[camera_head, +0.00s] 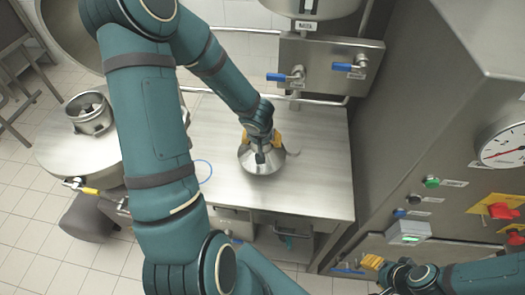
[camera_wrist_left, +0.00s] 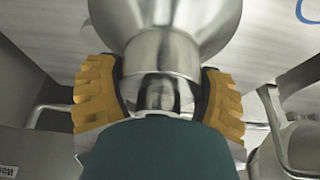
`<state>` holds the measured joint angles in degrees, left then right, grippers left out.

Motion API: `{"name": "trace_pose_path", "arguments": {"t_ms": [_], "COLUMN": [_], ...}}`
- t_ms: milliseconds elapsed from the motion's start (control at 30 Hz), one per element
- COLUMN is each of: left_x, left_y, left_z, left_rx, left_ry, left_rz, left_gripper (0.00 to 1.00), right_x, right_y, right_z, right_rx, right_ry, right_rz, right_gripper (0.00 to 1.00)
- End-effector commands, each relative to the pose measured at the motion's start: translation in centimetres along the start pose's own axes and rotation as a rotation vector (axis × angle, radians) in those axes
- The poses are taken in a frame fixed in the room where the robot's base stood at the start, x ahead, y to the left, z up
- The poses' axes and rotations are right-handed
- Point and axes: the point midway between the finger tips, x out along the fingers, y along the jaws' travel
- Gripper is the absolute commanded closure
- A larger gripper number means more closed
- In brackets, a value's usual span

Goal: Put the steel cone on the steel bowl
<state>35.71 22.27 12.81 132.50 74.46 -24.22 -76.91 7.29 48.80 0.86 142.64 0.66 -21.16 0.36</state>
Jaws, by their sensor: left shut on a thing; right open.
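The steel cone (camera_head: 262,161) is at the middle of the steel table, wide end down. I cannot tell whether it touches the table top. My left gripper (camera_head: 262,137) is above it, shut on its narrow neck. In the left wrist view the yellow fingers (camera_wrist_left: 160,92) press on both sides of the neck of the cone (camera_wrist_left: 162,52). A round steel vessel with a collared opening on top (camera_head: 58,152), probably the steel bowl, stands at the left, apart from the cone. My right gripper (camera_head: 372,262) is open at the lower right, with one yellow fingertip clearly visible.
The steel table (camera_head: 320,190) has free room around the cone. A blue ring (camera_head: 204,164) lies on its left part. Pipes and blue-handled valves (camera_head: 297,76) are behind it. A machine cabinet with a gauge (camera_head: 505,146) stands at the right. Tiled floor shows at the lower left.

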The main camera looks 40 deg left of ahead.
Motion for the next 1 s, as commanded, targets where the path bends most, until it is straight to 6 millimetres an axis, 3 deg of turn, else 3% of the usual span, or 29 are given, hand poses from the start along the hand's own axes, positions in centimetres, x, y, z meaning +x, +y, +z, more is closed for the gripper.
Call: {"name": "trace_pose_path", "arguments": {"t_ms": [367,800,833,900,1000], "left_x": [3.4,3.7,3.7,3.7,3.7], "left_y": [0.0,0.0,0.0,0.0,0.0], "left_z": [1.3,1.4,1.5,1.5,1.5], "left_rx": [-0.001,0.0,-0.001,-0.001,-0.001], "left_ry": [0.001,0.003,0.0,0.0,0.001], "left_rz": [-0.001,0.0,-0.001,0.0,0.0], "left_gripper": [0.71,0.71,0.18,0.0,0.0], "right_x": [2.3,2.4,2.3,2.3,2.3], "right_y": [0.8,0.9,0.9,0.9,0.9], "right_z": [1.1,1.2,1.2,1.2,1.2], "right_rx": [-0.007,-0.008,-0.008,-0.008,-0.008], "right_ry": [-0.021,-0.024,-0.024,-0.024,-0.024], "right_rz": [-0.003,-0.003,-0.003,-0.003,-0.003], "right_gripper": [0.53,0.53,0.53,0.53,0.53]}}
